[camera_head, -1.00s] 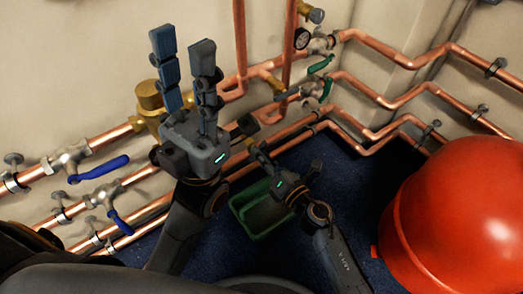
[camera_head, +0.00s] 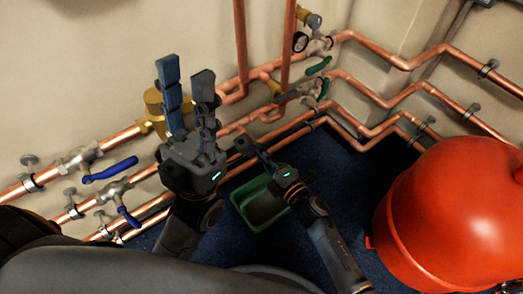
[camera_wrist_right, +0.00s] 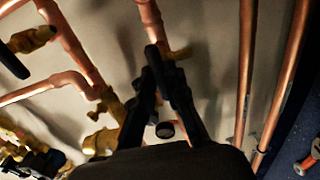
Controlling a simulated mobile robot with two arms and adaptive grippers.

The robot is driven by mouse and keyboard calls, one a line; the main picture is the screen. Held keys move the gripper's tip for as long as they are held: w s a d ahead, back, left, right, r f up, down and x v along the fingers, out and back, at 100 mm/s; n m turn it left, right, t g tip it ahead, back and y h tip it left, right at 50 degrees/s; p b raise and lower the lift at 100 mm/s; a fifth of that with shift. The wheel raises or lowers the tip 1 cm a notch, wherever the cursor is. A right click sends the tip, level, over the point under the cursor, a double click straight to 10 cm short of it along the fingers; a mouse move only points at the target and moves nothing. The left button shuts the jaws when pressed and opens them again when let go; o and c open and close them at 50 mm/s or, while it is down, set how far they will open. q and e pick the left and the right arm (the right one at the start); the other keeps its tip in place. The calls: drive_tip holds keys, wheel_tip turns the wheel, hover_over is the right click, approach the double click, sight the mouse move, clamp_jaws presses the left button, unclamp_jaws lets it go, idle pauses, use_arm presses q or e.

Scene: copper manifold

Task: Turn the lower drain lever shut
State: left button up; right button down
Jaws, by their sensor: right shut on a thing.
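My right gripper (camera_head: 244,147) is shut at the copper pipes above the green tray, low on the wall. In the right wrist view its dark fingers (camera_wrist_right: 163,68) are close together in front of brass fittings and pipes. The lower drain lever is hidden by the fingers, and I cannot make out its angle. A brass fitting (camera_wrist_right: 105,106) shows just left of the fingers. My left gripper (camera_head: 188,72) is open and empty, fingers pointing up, in front of the large brass valve (camera_head: 153,108).
Blue levers (camera_head: 110,170) sit on the left pipes, green levers (camera_head: 318,66) on the right. A green tray (camera_head: 240,205) lies on the blue floor below the right gripper. A large red vessel (camera_head: 450,215) stands at right. In the wrist view, another black handle (camera_wrist_right: 14,62) is at upper left.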

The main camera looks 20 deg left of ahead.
drive_tip(key=shift+m, duration=0.3)
drive_tip(key=c, duration=1.4)
unclamp_jaws()
drive_tip(key=v, duration=1.2)
